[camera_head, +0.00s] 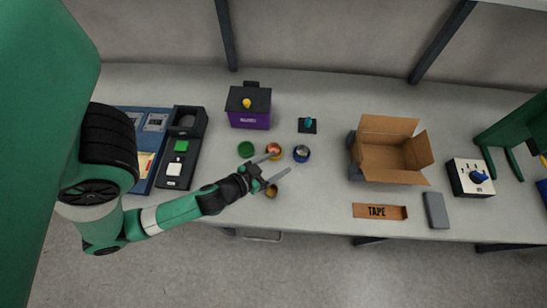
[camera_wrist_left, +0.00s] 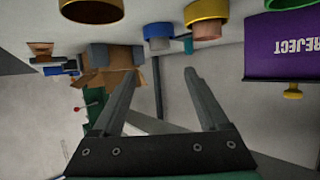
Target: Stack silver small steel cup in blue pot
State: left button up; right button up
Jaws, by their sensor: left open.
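The blue pot (camera_head: 302,161) stands on the table to the right of a copper-orange pot. A silver cup (camera_head: 302,151) shows inside its rim. In the left wrist view, which is upside down, the blue pot (camera_wrist_left: 157,29) shows with the silver-grey cup (camera_wrist_left: 160,44) standing out of its opening. My left gripper (camera_head: 284,162) is open, its two fingers spread and nothing between them, just left of and below the blue pot. The fingers (camera_wrist_left: 161,72) also show empty in the wrist view. My right gripper is not in view.
A copper-orange pot (camera_head: 274,152), a green pot (camera_head: 246,149) and a small gold cup (camera_head: 271,191) lie close to my left gripper. A purple box (camera_head: 249,119) stands behind. A cardboard box (camera_head: 388,160) and a TAPE strip (camera_head: 379,211) are to the right.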

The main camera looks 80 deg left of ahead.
pick_arm(q)
jog(key=shift+s+d+r, duration=0.3)
jog(key=shift+s, duration=0.15)
jog(key=w+d+r+t, duration=0.2)
jog(key=w+r+t, duration=0.1)
jog(key=w+r, duration=0.55)
jog(key=w+d+r+m+t+h, duration=0.1)
jog(key=w+r+t, duration=0.35)
jog(key=r, duration=0.75)
jog(key=w+d+r+t, duration=0.1)
jog(key=w+d+r, duration=0.1)
jog(key=w+r, duration=0.75)
jog(key=s+d+r+m+t+h, duration=0.2)
jog(key=d+r, duration=0.1)
jog(key=r, duration=0.7)
jog(key=s+d+r+m+t+h, duration=0.2)
jog(key=d+r+t+h, duration=0.1)
jog(key=r, duration=0.7)
jog(key=s+d+r+m+t+h, duration=0.2)
jog(key=d+r+h, duration=0.1)
jog(key=r, duration=0.7)
jog(key=shift+d+m+t, duration=0.3)
jog(key=shift+d+t, duration=0.05)
jog(key=shift+d, duration=0.1)
jog(key=shift+r, duration=0.2)
